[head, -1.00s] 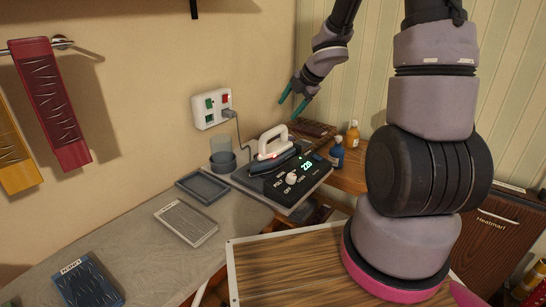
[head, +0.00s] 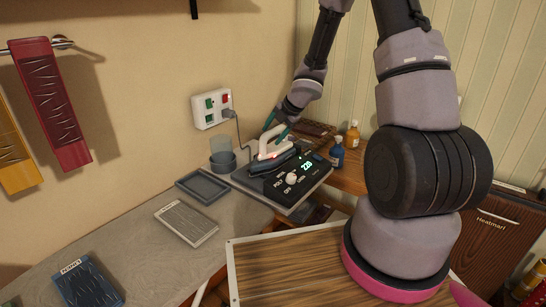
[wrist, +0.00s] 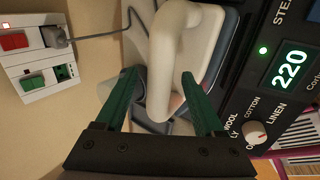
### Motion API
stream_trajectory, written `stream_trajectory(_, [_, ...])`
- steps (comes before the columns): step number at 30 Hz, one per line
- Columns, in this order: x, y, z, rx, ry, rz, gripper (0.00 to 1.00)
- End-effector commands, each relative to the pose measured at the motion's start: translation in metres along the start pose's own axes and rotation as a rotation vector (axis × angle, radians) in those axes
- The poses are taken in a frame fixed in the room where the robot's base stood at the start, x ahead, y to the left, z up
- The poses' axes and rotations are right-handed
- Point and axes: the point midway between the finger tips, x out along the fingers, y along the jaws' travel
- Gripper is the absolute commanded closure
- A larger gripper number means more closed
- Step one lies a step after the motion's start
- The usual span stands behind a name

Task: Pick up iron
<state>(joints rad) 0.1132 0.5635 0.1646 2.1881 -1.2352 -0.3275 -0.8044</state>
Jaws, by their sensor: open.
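The iron has a white handle and a dark base, and stands on a black station with a lit "220" display. In the head view the iron (head: 272,148) is near the middle, under my gripper (head: 275,128). In the wrist view the iron's handle (wrist: 166,60) runs down between the two green fingers of my gripper (wrist: 158,82). The fingers are open, one on each side of the handle's near end, with gaps showing. The station (head: 292,180) also shows in the wrist view (wrist: 270,90). The iron's soleplate is mostly hidden.
A wall socket (head: 211,108) with a plugged cord is left of the iron. A clear cup (head: 222,155) and a grey tray (head: 203,187) stand beside the station. Blue (head: 337,155) and orange (head: 352,134) bottles stand to its right.

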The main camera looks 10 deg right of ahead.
Motion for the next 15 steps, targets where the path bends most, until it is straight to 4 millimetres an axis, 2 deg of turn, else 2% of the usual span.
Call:
stream_trajectory(8, [0.0047, 0.0003, 0.0005, 0.0, -0.001, 0.001, 0.3])
stream_trajectory(9, [0.0046, 0.0003, 0.0005, 0.0, -0.001, 0.001, 0.37])
stream_trajectory(11, [0.0046, 0.0002, 0.0004, 0.0, -0.001, 0.001, 0.6])
stream_trajectory(12, [0.0045, 0.0002, 0.0004, 0.0, -0.001, 0.001, 0.75])
stream_trajectory(14, [0.0045, 0.0002, 0.0004, 0.0, -0.001, 0.001, 0.98])
stream_trajectory(15, [0.0045, 0.0002, 0.0004, 0.0, -0.001, 0.001, 1.0])
